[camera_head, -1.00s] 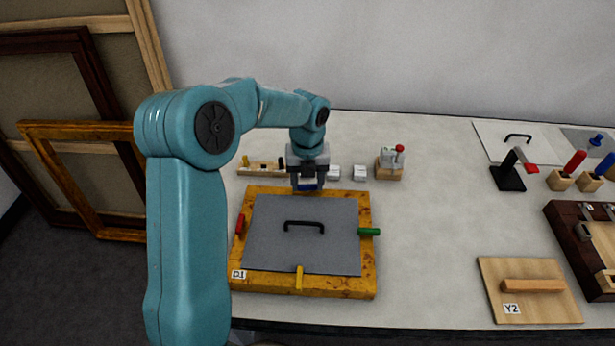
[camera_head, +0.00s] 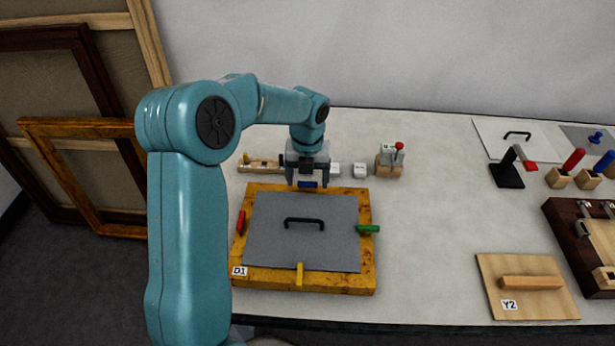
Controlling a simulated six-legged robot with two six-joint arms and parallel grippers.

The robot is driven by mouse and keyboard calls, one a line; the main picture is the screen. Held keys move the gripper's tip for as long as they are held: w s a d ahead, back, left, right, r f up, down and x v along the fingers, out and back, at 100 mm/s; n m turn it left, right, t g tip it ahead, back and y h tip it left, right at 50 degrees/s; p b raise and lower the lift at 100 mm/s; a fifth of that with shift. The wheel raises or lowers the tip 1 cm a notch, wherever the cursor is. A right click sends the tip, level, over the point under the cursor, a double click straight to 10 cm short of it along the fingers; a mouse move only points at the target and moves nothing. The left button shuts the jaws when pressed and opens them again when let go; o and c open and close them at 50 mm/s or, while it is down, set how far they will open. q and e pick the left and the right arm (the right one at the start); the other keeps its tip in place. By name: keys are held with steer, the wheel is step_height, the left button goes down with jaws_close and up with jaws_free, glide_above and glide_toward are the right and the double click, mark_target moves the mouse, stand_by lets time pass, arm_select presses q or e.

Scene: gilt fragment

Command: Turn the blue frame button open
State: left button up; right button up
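The gilt frame D1 (camera_head: 366,270) lies flat on the table with a grey panel (camera_head: 330,252) and a black handle (camera_head: 304,221) in it. The blue button (camera_head: 308,184) is on its far rail and shows lengthwise along that rail. My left gripper (camera_head: 307,182) is above the far rail, its fingers spread, one to each side of the blue button with gaps. The red button (camera_head: 241,222) lies along the left rail. My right gripper is not in view.
Behind the frame are a wooden rack (camera_head: 258,166), small white blocks (camera_head: 360,170) and a block with a red-knobbed lever (camera_head: 390,163). Board Y2 (camera_head: 515,304) and a dark frame (camera_head: 566,232) are at right. The table between is clear.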

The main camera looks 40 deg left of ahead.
mark_target(308, 182)
arm_select(q)
step_height(308, 182, up, 16)
steer(key=shift+r, duration=0.15)
stand_by(0.4)
stand_by(0.6)
